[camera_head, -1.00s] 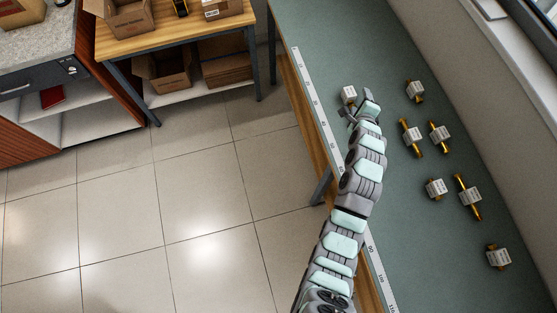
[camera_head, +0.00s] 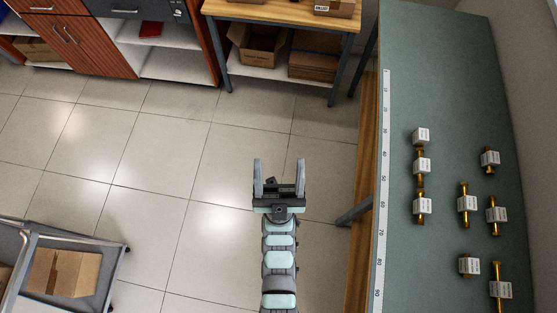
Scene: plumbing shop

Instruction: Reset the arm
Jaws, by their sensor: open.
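My gripper (camera_head: 279,172) is open and empty. Its two grey fingers point away, toward the top of the picture, with a clear gap between them. It is over the tiled floor, left of the green-topped workbench (camera_head: 430,60) and apart from it. My arm runs straight back from it to the bottom edge of the picture.
Several brass fittings with white tags lie on the workbench, among them one near the ruler (camera_head: 421,136) and one farther right (camera_head: 490,158). A wooden table (camera_head: 285,22) with boxes stands at the top. A cart with a cardboard box (camera_head: 63,272) is at the lower left. Open floor (camera_head: 180,150) lies between.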

